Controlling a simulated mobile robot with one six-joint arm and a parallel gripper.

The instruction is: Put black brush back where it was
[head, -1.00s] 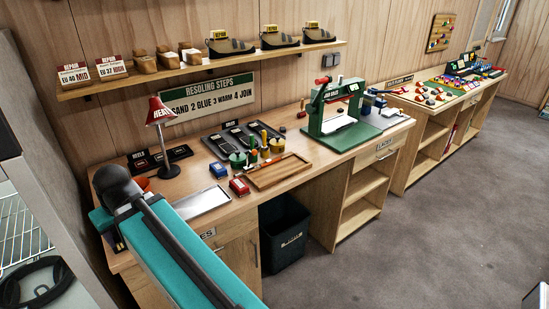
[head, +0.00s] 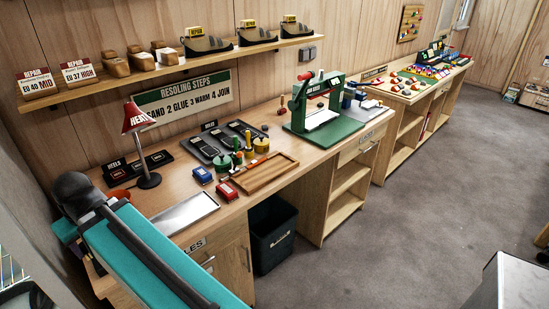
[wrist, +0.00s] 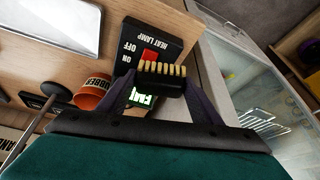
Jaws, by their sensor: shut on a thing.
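The black brush (wrist: 172,88) with a row of pale bristles is between the two dark fingers of my gripper (wrist: 158,90) in the wrist view. My gripper is shut on it, bristles toward the top of the picture. The brush is in front of a black heat lamp switch box (wrist: 150,38) with a red switch; I cannot tell the gap between them. In the head view my teal arm crosses the lower left, and the gripper and brush are hidden.
An orange cup (wrist: 92,92) and a metal tray (wrist: 62,22) show in the wrist view. In the head view, the workbench (head: 213,225) holds a red lamp (head: 138,118), a wooden tray (head: 264,173), pots and a green press (head: 318,108). A dark bin (head: 272,236) stands below. Open floor lies right.

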